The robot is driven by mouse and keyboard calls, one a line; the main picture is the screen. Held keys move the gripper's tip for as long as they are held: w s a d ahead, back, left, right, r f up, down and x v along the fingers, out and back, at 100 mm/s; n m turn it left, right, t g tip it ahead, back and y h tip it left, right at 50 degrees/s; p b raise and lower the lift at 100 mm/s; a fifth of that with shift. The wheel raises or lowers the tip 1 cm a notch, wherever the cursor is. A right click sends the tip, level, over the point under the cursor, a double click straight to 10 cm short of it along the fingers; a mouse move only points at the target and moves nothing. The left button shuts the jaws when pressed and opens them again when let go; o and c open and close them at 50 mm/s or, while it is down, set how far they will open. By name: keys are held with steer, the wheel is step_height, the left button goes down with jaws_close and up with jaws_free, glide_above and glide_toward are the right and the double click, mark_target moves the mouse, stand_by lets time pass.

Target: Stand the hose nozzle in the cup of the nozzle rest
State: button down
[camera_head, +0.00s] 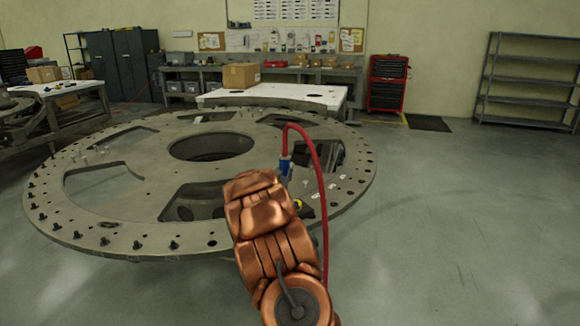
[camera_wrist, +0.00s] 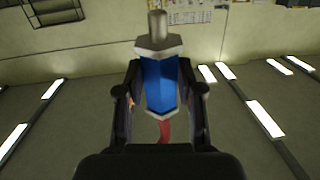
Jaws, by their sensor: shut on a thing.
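The hose nozzle, with a blue body and a metal tip, shows in the head view (camera_head: 285,166) above the turret plate. In the wrist view the nozzle (camera_wrist: 160,82) sits between the two dark fingers of my gripper (camera_wrist: 158,98), which is shut on it. Its metal tip is at the top of that picture and the red hose at the bottom. In the head view the red hose (camera_head: 321,170) arcs up from the nozzle and down the right side of my arm. I cannot make out the nozzle rest or its cup; my arm hides part of the plate.
The round grey turret plate (camera_head: 120,237) has large cutouts and pins along its rim. A white-topped table (camera_head: 325,95) stands behind it, with a workbench and boxes farther back. A red tool chest (camera_head: 388,82) and grey shelves (camera_head: 530,78) stand by the wall. The floor at right is clear.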

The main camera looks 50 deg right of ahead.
step_height(320, 180, up, 2)
steer(key=s+d+r+g+h, duration=0.1)
steer(key=s+d, duration=0.2)
steer(key=shift+m, duration=0.4)
steer(key=shift+w+f+b, duration=0.2)
steer(key=shift+f+b, duration=0.55)
steer(key=shift+f, duration=2.9)
steer(key=shift+f+b, duration=0.7)
steer(key=shift+f, duration=0.75)
steer(key=shift+s+a+f+b, duration=0.1)
steer(key=shift+a+f+b, duration=0.05)
steer(key=shift+f+b, duration=0.8)
step_height(320, 180, up, 6)
steer(key=p, duration=0.1)
